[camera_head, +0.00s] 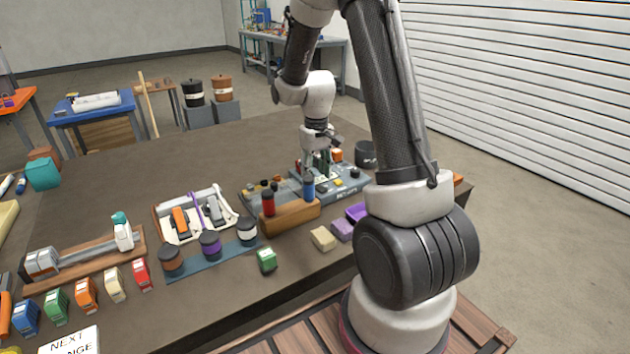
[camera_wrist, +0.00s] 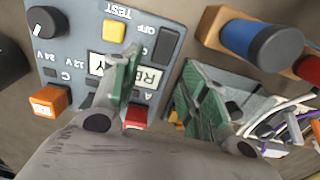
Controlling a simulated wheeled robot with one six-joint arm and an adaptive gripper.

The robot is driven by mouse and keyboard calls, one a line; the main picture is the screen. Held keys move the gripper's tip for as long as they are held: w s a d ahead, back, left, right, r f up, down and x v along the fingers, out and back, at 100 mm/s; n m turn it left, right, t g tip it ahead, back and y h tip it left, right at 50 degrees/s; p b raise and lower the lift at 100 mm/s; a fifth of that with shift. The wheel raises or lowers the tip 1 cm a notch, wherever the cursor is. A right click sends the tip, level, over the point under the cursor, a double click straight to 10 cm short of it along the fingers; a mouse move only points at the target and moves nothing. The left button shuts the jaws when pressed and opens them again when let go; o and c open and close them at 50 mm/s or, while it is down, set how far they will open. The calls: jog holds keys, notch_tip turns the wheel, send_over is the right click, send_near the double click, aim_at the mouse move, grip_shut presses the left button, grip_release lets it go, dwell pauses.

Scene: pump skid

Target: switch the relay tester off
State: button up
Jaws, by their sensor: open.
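The relay tester (camera_wrist: 78,38) is a grey-blue panel, seen upside down in the wrist view, with a black dial (camera_wrist: 47,22), a yellow button (camera_wrist: 114,31) by the word TEST and a dark switch (camera_wrist: 167,45) by the word OFF. I cannot tell which way the switch is set. In the head view the tester (camera_head: 345,192) lies on the bench under my gripper (camera_head: 318,172). In the wrist view my gripper (camera_wrist: 163,88) is open and empty. One green-padded finger covers part of the panel's labels; the other is right of the panel.
An orange block (camera_wrist: 48,101) and a red part (camera_wrist: 136,117) sit at the tester. A wooden stand (camera_head: 290,218) with a red and a blue-topped handle (camera_head: 308,186) stands close by. A dark cup (camera_head: 366,154) is behind. Bare bench lies at the back left.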

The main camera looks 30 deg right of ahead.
aim_at(317, 185)
jog(key=shift+f, duration=1.55)
grip_shut()
jog(key=shift+s+r+t, duration=0.15)
jog(key=shift+s+t, duration=0.1)
jog(key=shift+t, duration=0.6)
jog(key=shift+s+r+t, duration=0.15)
jog(key=shift+s+t, duration=0.05)
jog(key=shift+t, duration=0.65)
grip_release()
jog(key=shift+r, duration=0.15)
